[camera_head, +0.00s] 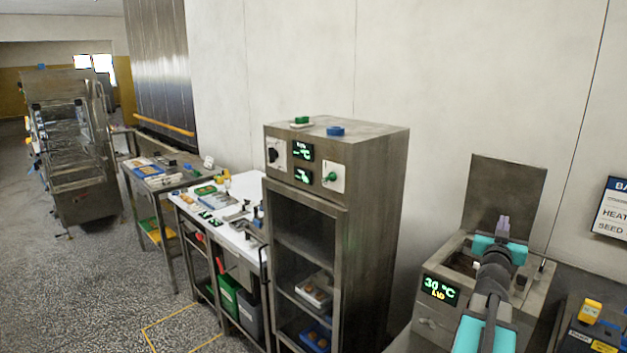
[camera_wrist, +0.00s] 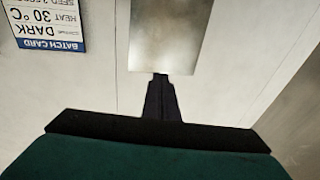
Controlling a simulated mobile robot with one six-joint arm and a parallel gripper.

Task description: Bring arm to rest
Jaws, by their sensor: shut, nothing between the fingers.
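My arm reaches up from the lower right of the head view, in front of the steel machine with a raised lid and a green 30 °C display (camera_head: 440,290). My gripper (camera_head: 502,226) is at the arm's far end, over the machine's top and against the raised lid (camera_head: 505,190) in the picture. In the wrist view my gripper (camera_wrist: 161,78) shows its dark fingers together with nothing between them. Beyond the fingertips is a grey metal panel (camera_wrist: 170,35). Whether the gripper touches the machine cannot be told.
A tall steel cabinet (camera_head: 372,210) stands left of the machine. White-topped benches (camera_head: 255,190) with small items lie farther left. A batch card (camera_head: 612,210) hangs on the wall at right; it shows upside down in the wrist view (camera_wrist: 40,22). Open floor (camera_head: 90,290) lies at lower left.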

